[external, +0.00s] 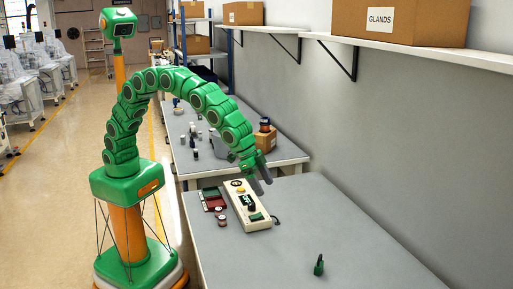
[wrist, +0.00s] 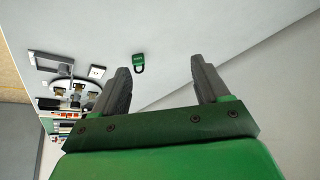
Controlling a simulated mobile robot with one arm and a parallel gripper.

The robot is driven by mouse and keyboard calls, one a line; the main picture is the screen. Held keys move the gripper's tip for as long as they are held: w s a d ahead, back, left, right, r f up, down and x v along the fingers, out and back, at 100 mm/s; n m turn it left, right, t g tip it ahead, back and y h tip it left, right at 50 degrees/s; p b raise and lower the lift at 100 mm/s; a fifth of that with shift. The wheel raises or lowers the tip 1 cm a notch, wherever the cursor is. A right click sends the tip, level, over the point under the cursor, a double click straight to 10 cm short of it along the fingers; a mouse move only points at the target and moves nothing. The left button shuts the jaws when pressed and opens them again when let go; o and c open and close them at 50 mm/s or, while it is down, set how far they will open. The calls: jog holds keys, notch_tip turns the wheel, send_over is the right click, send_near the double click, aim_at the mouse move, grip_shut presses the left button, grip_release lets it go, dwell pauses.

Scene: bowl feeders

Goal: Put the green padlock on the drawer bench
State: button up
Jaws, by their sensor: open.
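A small green padlock (external: 319,266) with a dark shackle stands on the grey top of the near bench (external: 285,234), toward the front right. My gripper (external: 261,176) is open and empty, held above the near bench by the beige control box, behind and left of the padlock. Its two dark fingers (wrist: 160,70) are spread. No drawer fronts show, so I cannot tell which bench is the drawer bench.
The beige control box (external: 241,196) with buttons and a red case (external: 213,199) lie at the near bench's far end. Wall shelves (external: 430,50) run along the right. The near bench's middle is clear.

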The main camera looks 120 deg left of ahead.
jog(key=w+d+f+t, duration=0.1)
jog(key=w+d+f, duration=0.15)
jog(key=w, duration=0.25)
jog(key=w+d+f+t, duration=0.1)
jog(key=w+f, duration=0.3)
jog(key=w, duration=0.2)
jog(key=t, duration=0.1)
send_near(319, 263)
notch_tip(319, 263, down, 2)
jog(key=w+a, duration=0.1)
jog(key=a, duration=0.2)
jog(key=shift+w+f+h, duration=0.3)
jog(key=shift+w+f, duration=0.1)
jog(key=shift+f, duration=0.25)
jog(key=shift+w+f, duration=0.15)
jog(key=shift+w, duration=0.15)
jog(key=shift+w+d+f, duration=0.2)
jog(key=shift+w+f, duration=0.2)
jog(key=shift+f, duration=0.35)
jog(key=shift+w+d+f, duration=0.15)
jog(key=shift+w+f, duration=0.2)
jog(key=shift+f, duration=0.35)
jog(key=shift+w+f, duration=0.2)
jog(key=shift+w, duration=0.15)
jog(key=shift+w+f, duration=0.35)
jog(key=shift+f, duration=0.1)
jog(key=shift+c, duration=0.4)
